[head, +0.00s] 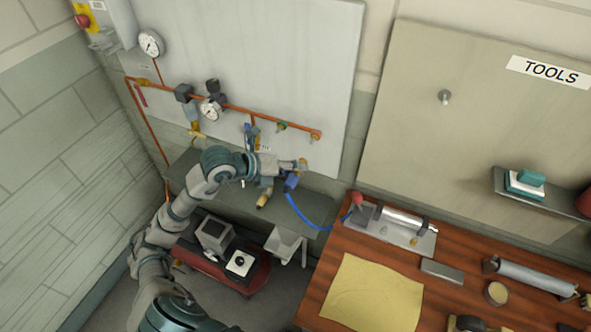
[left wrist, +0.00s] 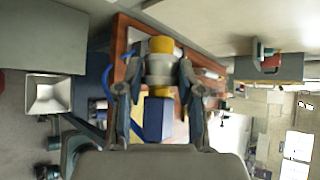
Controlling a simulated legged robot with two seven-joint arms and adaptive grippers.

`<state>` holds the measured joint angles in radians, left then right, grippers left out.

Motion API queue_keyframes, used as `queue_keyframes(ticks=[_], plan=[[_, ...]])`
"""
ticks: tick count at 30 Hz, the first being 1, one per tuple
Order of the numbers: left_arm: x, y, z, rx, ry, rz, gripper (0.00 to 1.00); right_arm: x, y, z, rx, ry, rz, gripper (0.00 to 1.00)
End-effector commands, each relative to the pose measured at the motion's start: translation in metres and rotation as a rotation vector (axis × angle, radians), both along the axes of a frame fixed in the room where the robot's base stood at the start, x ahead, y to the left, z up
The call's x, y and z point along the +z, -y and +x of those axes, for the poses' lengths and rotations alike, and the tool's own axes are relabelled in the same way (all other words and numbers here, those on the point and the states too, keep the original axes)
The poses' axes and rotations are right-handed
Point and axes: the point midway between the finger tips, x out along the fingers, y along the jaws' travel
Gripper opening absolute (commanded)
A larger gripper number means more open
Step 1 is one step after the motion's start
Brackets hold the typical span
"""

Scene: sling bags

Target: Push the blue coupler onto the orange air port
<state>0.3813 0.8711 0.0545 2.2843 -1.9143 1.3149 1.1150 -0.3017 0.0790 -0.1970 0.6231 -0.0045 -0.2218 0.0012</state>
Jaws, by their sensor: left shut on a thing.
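My left gripper (head: 292,169) is in front of the lower right part of the wall panel, shut on the blue coupler (head: 291,183). In the left wrist view the fingers of my left gripper (left wrist: 160,72) flank the coupler's grey collar, with a yellow end beyond it and the blue body (left wrist: 156,120) nearer the camera. A blue hose (head: 310,219) runs from the coupler to the bench. The orange pipe (head: 240,109) above carries several small fittings; one orange-brown fitting (head: 316,134) is at its right end. Which is the orange air port I cannot tell. The coupler is apart from the pipe.
A wooden bench (head: 325,285) stands at the lower right with a yellow sheet (head: 372,293) and tools. A grey ledge (head: 185,172) runs below the panel. A dark red cart (head: 245,284) sits beneath. Gauges (head: 151,43) are on the left.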

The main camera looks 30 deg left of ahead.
Motion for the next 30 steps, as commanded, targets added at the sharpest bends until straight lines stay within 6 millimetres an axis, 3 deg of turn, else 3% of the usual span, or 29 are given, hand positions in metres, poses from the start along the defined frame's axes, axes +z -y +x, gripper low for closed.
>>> queue_keyframes(ticks=[15, 30], plan=[[0.003, 0.003, 0.046, 0.000, 0.000, 0.003, 0.00, 0.014, -0.003, 0.002, -0.002, 0.003, 0.004, 0.46], [0.001, -0.003, 0.054, 0.000, 0.001, 0.001, 0.00, 0.016, 0.004, 0.002, 0.002, 0.004, -0.003, 0.46]])
